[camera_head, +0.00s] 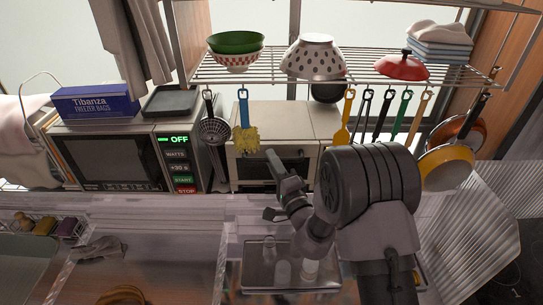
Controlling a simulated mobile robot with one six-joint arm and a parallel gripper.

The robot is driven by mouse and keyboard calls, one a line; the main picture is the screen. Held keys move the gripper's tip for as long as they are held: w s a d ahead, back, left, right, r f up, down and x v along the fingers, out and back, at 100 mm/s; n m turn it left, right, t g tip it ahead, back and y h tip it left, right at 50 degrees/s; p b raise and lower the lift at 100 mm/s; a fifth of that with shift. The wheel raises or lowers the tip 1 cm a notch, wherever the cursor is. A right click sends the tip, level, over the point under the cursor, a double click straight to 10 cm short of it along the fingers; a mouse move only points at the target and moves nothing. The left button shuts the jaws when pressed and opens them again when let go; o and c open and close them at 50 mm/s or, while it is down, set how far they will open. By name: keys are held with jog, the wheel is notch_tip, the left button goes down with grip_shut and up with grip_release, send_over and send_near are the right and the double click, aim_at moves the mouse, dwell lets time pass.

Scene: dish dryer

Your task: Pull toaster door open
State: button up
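The toaster (274,120) is a pale boxy oven behind the hanging utensils in the middle of the head view. Its front door (247,173) has a dark window and looks shut. A light handle bar seems to run along the door's upper part. My gripper (271,184) is in front of the door, with its fingers spread and pointing left and up. The upper finger overlaps the door in the picture; I cannot tell whether it touches. Nothing shows between the fingers. My arm hides the door's lower right part.
A wire rack (270,67) above holds bowls and a red lid (401,66). Utensils hang before the toaster, including a yellow-headed brush (246,135) and a skimmer (213,130). A microwave (110,160) stands left, pans (446,168) hang right. A tray (262,275) lies below.

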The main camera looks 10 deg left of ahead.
jog(key=shift+w+a+r, duration=0.1)
jog(key=shift+w+a, duration=0.15)
jog(key=shift+w, duration=0.15)
jog(key=shift+c, duration=0.4)
grip_shut()
dwell(0.8)
